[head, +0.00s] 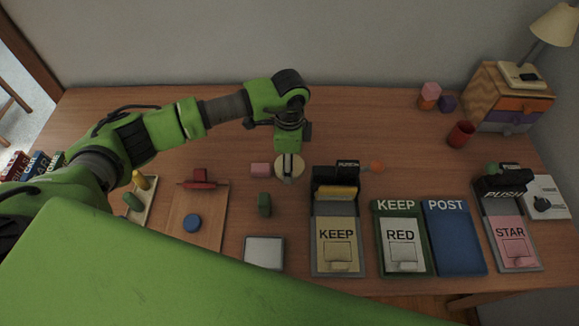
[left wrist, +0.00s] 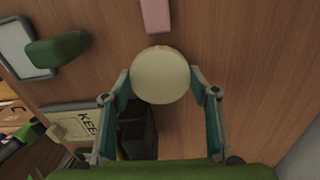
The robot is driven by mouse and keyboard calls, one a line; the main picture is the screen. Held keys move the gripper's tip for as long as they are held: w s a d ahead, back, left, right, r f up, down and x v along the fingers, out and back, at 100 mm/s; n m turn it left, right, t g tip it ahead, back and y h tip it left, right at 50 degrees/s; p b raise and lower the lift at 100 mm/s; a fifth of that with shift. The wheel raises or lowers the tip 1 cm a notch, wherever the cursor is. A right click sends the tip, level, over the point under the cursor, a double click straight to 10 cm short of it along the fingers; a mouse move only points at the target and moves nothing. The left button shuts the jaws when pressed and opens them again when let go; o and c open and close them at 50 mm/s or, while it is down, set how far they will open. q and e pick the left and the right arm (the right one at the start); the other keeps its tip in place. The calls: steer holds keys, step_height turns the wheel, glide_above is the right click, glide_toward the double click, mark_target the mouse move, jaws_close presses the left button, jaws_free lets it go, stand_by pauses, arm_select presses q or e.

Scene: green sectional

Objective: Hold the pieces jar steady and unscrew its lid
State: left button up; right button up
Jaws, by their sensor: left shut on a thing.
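The pieces jar (head: 298,170) stands on the desk near the middle of the head view, mostly covered by my left gripper (head: 288,158). In the left wrist view its round cream lid (left wrist: 160,75) is seen from straight above, between the fingers. My left gripper (left wrist: 160,88) points down and is shut on the jar at its top, one finger on each side. The jar's body below the lid is hidden in the wrist view. I cannot tell whether the lid is loose. My right gripper is not in view.
A pink block (head: 260,170) lies close left of the jar, and a green piece (head: 265,204) stands in front. The black-topped KEEP box (head: 322,210) is close on the right. A wooden board (head: 184,222) lies left. The desk behind the jar is clear.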

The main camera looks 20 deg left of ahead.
arm_select(q)
step_height(320, 180, down, 2)
steer(key=shift+f+p, duration=0.15)
steer(key=shift+p, duration=0.4)
steer(key=shift+f, duration=0.45)
steer(key=shift+f, duration=0.1)
steer(key=o, duration=1.2)
steer(key=shift+o, duration=0.2)
